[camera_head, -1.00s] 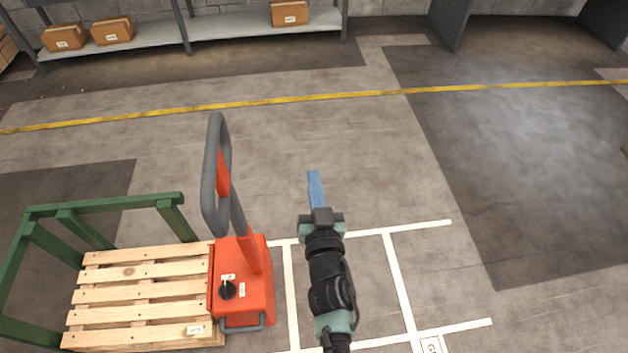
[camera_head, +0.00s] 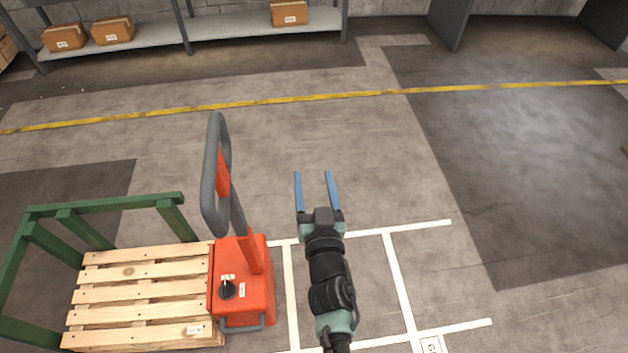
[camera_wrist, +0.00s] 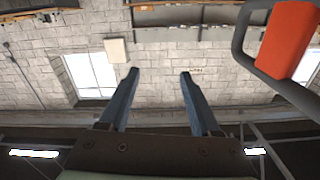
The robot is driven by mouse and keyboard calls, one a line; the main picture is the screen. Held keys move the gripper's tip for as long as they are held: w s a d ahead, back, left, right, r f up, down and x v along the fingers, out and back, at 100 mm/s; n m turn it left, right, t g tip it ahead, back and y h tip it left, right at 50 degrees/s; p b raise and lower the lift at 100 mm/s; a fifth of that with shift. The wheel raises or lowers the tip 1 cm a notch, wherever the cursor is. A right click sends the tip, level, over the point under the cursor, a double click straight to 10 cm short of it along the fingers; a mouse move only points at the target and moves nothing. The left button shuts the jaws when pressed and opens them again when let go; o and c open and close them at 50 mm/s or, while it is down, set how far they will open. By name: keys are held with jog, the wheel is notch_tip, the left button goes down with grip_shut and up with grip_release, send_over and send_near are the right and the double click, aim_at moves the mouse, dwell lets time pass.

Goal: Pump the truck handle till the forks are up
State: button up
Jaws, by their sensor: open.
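The truck is an orange body (camera_head: 256,298) with a black knob on top and a grey loop handle (camera_head: 209,185) standing upright from it. The handle has an orange panel inside its loop. In the wrist view the handle (camera_wrist: 240,38) shows at the upper right. My gripper (camera_head: 314,174) is open and empty, with two blue fingers apart, to the right of the handle and not touching it. The fingers also show in the wrist view (camera_wrist: 158,74). The forks are hidden; a wooden pallet (camera_head: 140,297) sits left of the truck body.
A green frame (camera_head: 105,203) stands around the pallet's left and back. A shelf (camera_head: 225,26) with cardboard boxes (camera_head: 112,31) is along the back wall. A yellow line (camera_head: 320,96) crosses the floor. The floor right of my arm is clear, with white markings (camera_head: 400,280).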

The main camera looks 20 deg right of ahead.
jog(key=shift+s, duration=0.1)
jog(key=v, duration=1.2)
jog(key=shift+s, duration=0.4)
jog(key=shift+a+r, duration=0.1)
jog(key=shift+a, duration=0.05)
